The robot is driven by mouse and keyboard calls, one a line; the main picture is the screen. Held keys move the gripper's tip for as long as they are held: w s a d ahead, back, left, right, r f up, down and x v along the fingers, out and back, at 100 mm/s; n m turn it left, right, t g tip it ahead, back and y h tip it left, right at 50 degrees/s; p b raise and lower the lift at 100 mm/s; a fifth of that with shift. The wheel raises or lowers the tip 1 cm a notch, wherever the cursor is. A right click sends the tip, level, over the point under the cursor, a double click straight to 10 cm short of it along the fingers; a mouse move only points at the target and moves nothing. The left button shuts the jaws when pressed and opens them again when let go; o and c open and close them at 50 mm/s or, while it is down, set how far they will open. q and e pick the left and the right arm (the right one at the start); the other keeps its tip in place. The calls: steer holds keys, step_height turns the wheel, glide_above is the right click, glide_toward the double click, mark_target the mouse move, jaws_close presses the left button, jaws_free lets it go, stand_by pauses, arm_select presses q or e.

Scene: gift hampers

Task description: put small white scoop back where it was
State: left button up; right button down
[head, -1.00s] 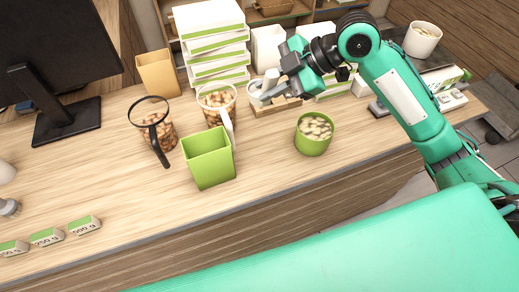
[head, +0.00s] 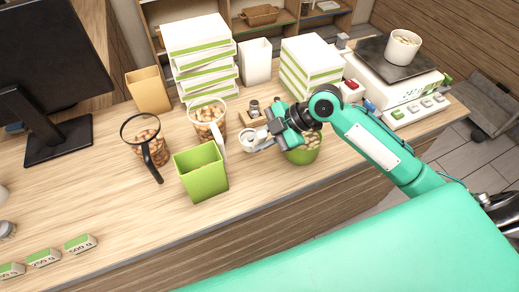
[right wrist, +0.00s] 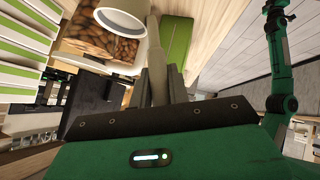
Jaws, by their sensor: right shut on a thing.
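The small white scoop (head: 249,138) is held by my right gripper (head: 266,141), which is shut on its handle. The scoop is above the counter, between the green square container (head: 203,173) and the green bowl of nuts (head: 303,155). In the right wrist view, the white scoop (right wrist: 121,18) shows at the top, with its pale handle running down between the jaws (right wrist: 157,85). A small wooden holder (head: 251,121) with a small dark metal piece (head: 254,107) stands just behind the scoop, partly hidden by my gripper. My left gripper is not in view.
White-and-green box stacks (head: 203,55) are behind. A scale (head: 395,65) bearing a white cup (head: 403,47) is at right.

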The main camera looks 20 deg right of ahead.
step_height(320, 180, down, 6)
steer(key=shift+r+p, duration=0.1)
steer(key=shift+p, duration=0.6)
steer(key=shift+f, duration=0.2)
steer(key=c, duration=1.3)
jaws_free()
steer(key=shift+r, duration=0.1)
